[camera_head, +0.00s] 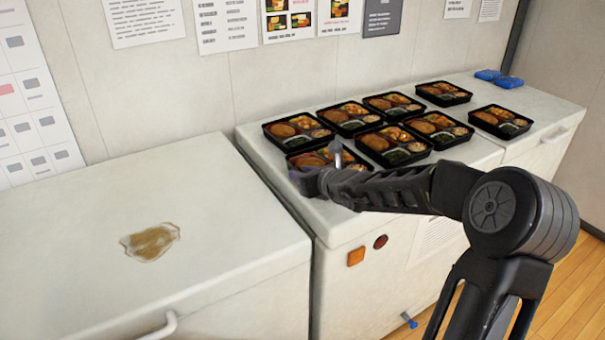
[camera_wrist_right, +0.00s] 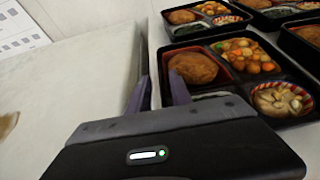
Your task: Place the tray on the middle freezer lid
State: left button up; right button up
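Several black bento trays with food stand on the middle freezer lid (camera_head: 292,187). The near-left tray (camera_head: 297,163) is partly hidden by my right gripper (camera_head: 333,160) in the head view. In the right wrist view, this tray (camera_wrist_right: 164,82) lies just ahead and to the right. My right gripper (camera_wrist_right: 160,92) has its fingers apart, one on each side of the tray's left wall. A gap shows between the left finger and the wall, and the tray sits on the lid. My left gripper is out of view.
The left freezer lid (camera_head: 90,215) is bare except for a brown stain (camera_head: 150,242). Another tray (camera_head: 500,121) stands on the right freezer lid (camera_head: 545,115), with blue items (camera_head: 498,78) behind it. A wall (camera_head: 190,90) with posters rises behind the freezers.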

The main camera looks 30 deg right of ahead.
jog(key=shift+r, duration=0.1)
jog(key=shift+r+p, duration=0.15)
jog(key=shift+p, duration=0.15)
jog(key=p+v, duration=0.3)
jog(key=v, duration=0.8)
jog(key=shift+s+r, duration=0.1)
jog(key=shift+s+p, duration=0.3)
jog(key=shift+s, duration=0.05)
